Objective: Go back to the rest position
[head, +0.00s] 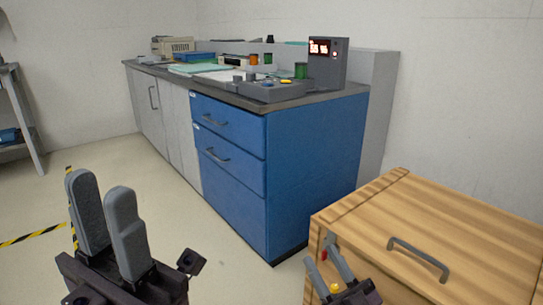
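My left gripper (101,198) is at the lower left of the head view. Its two grey fingers point up, with a narrow gap between the tips and nothing visible between them. My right gripper (320,254) is at the bottom, in front of the left side of a wooden covered cart (440,222). Its two thin grey fingers stand apart, and I see nothing held. I cannot tell whether it touches the cart. The cart's lid is closed and has a grey handle (418,258). A small red part (323,234) shows at its left corner.
A blue drawer cabinet (228,165) under a dark counter (225,92) stands ahead. The counter bears a device with a red display (327,55), a green cylinder (300,70) and papers. A grey shelf (22,115) stands far left. Floor between my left gripper and the cabinet is clear.

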